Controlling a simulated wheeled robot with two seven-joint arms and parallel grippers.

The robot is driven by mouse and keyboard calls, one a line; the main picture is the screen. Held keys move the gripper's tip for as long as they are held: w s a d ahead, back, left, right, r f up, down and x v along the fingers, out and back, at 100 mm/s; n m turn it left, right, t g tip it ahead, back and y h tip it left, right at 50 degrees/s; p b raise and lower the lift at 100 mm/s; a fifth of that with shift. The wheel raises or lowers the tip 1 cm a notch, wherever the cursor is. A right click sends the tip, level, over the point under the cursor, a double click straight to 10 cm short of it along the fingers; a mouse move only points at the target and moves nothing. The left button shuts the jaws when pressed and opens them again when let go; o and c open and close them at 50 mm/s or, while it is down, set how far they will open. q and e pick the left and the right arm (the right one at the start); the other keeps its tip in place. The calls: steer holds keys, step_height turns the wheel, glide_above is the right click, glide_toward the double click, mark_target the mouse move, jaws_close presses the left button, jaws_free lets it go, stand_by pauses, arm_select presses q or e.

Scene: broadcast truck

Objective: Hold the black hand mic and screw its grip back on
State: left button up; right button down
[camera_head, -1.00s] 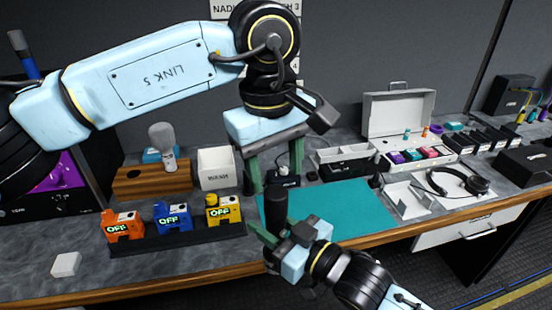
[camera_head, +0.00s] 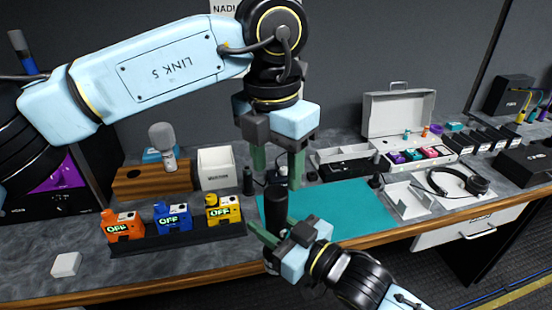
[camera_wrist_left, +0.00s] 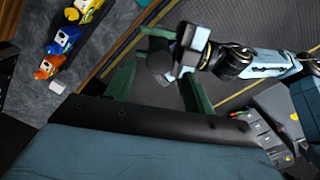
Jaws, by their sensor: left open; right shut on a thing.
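The black hand mic (camera_head: 276,205) stands upright in my right gripper (camera_head: 268,238), which is shut around its lower part. Its upper part is bare, a plain dark cylinder. I cannot tell where its grip meets the body. My left gripper (camera_head: 277,172) is open, pointing down above the mic, with its two green fingers apart. In the left wrist view the mic's dark round end (camera_wrist_left: 160,66) shows between the open left fingers (camera_wrist_left: 158,92), with my right gripper beside it.
A teal mat (camera_head: 340,212) lies beneath and right of the mic. Orange, blue and yellow OFF-marked units (camera_head: 172,218) stand left. A dark cylinder (camera_head: 248,181), a white box (camera_head: 216,168) and a grey-headed mic (camera_head: 162,145) on a wooden block (camera_head: 128,184) stand behind.

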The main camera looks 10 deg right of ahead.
mark_target(276, 192)
arm_select(q)
steer(key=n, duration=0.5)
steer(key=shift+r+n, duration=0.1)
steer(key=shift+n, duration=0.2)
steer(key=n, duration=1)
steer(key=shift+r+n, duration=0.15)
steer(key=shift+n, duration=0.15)
steer(key=n, duration=0.3)
steer(key=shift+n, duration=0.4)
steer(key=shift+f, duration=4)
steer(key=shift+c, duration=0.2)
